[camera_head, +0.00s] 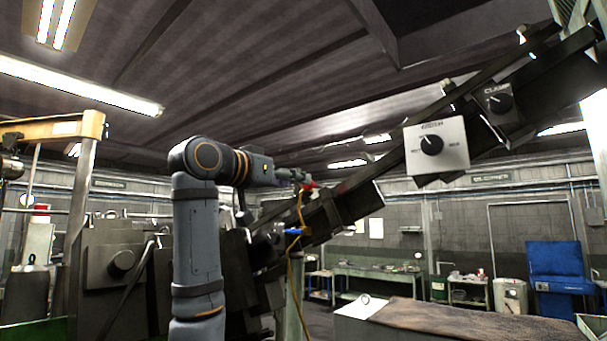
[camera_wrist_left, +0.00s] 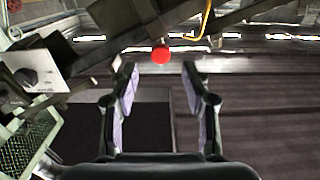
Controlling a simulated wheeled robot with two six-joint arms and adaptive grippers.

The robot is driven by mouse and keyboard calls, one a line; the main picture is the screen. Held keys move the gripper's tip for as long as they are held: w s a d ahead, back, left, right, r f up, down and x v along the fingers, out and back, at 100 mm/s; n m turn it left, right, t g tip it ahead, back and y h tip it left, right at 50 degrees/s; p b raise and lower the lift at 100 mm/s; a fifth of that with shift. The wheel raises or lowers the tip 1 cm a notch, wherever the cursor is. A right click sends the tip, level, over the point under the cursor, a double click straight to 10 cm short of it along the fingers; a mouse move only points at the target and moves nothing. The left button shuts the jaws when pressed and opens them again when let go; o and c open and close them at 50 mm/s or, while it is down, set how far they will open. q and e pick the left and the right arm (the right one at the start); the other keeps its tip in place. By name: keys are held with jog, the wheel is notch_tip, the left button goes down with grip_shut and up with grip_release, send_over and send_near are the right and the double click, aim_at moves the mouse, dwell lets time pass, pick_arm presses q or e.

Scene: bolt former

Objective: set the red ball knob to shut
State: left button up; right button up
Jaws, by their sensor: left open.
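The red ball knob (camera_wrist_left: 161,55) shows in the left wrist view just beyond the fingertips, centred between them. In the head view the red knob (camera_head: 309,186) is a small red spot at the end of my left arm, beside the dark sloping beam. My left gripper (camera_wrist_left: 158,75) is open, its two fingers apart with nothing between them. In the head view the left gripper (camera_head: 297,176) is small and close to the knob; whether it touches cannot be told. The lever behind the knob is mostly hidden. My right gripper is not in view.
A dark sloping machine beam (camera_head: 345,200) runs up to the right. A white box with a black dial (camera_head: 432,145) and a smaller clamp dial box (camera_head: 498,98) hang on it. A yellow hose (camera_head: 296,255) and a blue-handled valve (camera_head: 293,232) sit below the gripper.

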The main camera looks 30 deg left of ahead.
aim_at(317, 187)
pick_arm(q)
jog(key=w+p, duration=0.1)
jog(key=w, duration=0.4)
jog(key=shift+d+p, duration=0.15)
jog(key=shift+p, duration=0.2)
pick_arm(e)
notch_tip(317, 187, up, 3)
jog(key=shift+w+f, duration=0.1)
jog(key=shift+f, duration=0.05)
pick_arm(q)
jog(key=shift+s, duration=0.1)
jog(key=shift+c, duration=1)
grip_shut()
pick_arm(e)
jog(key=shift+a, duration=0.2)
